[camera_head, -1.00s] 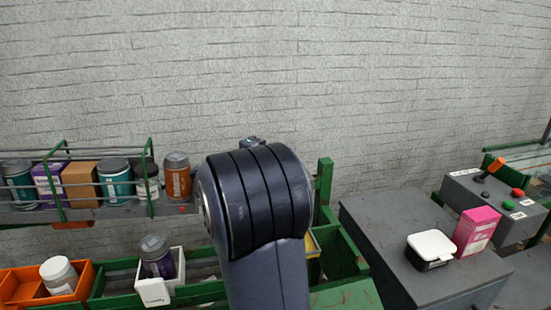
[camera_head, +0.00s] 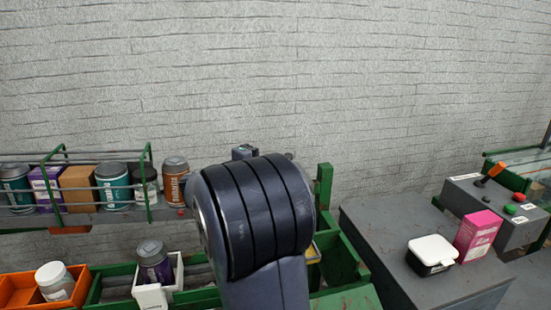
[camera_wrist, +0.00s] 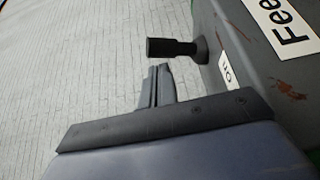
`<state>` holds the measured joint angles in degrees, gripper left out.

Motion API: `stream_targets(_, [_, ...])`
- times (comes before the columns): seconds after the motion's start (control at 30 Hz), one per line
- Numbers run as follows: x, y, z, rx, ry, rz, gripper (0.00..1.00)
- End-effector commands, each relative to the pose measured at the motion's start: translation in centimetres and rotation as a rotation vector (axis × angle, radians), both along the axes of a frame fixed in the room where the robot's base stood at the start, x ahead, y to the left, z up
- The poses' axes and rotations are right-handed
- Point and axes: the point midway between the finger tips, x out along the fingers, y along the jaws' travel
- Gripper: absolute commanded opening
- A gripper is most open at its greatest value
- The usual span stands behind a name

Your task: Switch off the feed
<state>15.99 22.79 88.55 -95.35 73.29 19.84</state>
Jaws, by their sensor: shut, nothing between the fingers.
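In the wrist view, a grey box (camera_wrist: 230,40) carries a white label starting "Fee" (camera_wrist: 285,22) and a small "On" label (camera_wrist: 227,70). A dark lever (camera_wrist: 172,47) sticks out from its side, pointing left in the picture. My gripper (camera_wrist: 158,72) is shut and empty, its fingertips close below the lever in the picture. I cannot tell whether they touch it. In the head view my arm hides the gripper, and I cannot make out the feed box or its dark lever.
At right, a grey control box (camera_head: 465,194) has an orange-handled lever (camera_head: 490,172) and red and green buttons. A pink box (camera_head: 478,236) and a white-lidded tub (camera_head: 433,251) stand beside it. A rack (camera_head: 100,208) of several containers and an orange bin (camera_head: 20,288) are left.

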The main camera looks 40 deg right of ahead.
Motion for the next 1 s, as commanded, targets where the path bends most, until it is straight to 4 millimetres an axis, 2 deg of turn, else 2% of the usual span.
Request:
stream_targets(0.2, [0.1, 4.6, 0.1, -0.001, -0.001, 0.008, 0.0])
stream_targets(0.4, [0.0, 7.6, 0.2, -0.001, 0.0, 0.007, 0.0])
stream_targets(0.6, [-0.1, 8.7, 0.2, 0.0, 0.0, 0.005, 0.0])
stream_targets(1.0, [-0.1, 8.7, 0.2, 0.0, -0.001, 0.004, 0.0])
